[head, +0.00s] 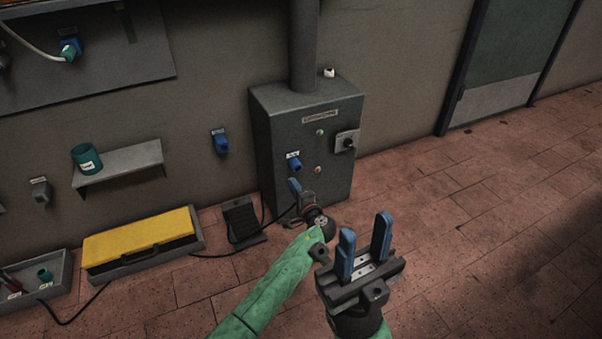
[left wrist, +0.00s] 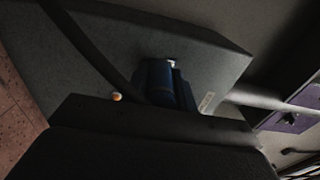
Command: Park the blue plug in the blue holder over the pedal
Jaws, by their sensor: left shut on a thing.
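My left gripper (head: 296,188) is just in front of the grey cabinet, below its blue socket (head: 293,162). It is shut on the blue plug, which the fingers largely hide in the head view. A black cable leads up to it. The left wrist view shows blue parts (left wrist: 165,85) close ahead of the gripper; I cannot tell plug from socket there. The blue holder (head: 220,140) is on the wall left of the cabinet, above the dark pedal (head: 243,221), and looks empty. My right gripper (head: 366,238) is open and empty, with blue fingers.
The grey cabinet (head: 265,135) has lamps and a switch (head: 347,142). A shelf (head: 125,165) with a green cup (head: 87,158) and a yellow-topped pad (head: 138,238) are left. Cable lies on the floor near the pedal.

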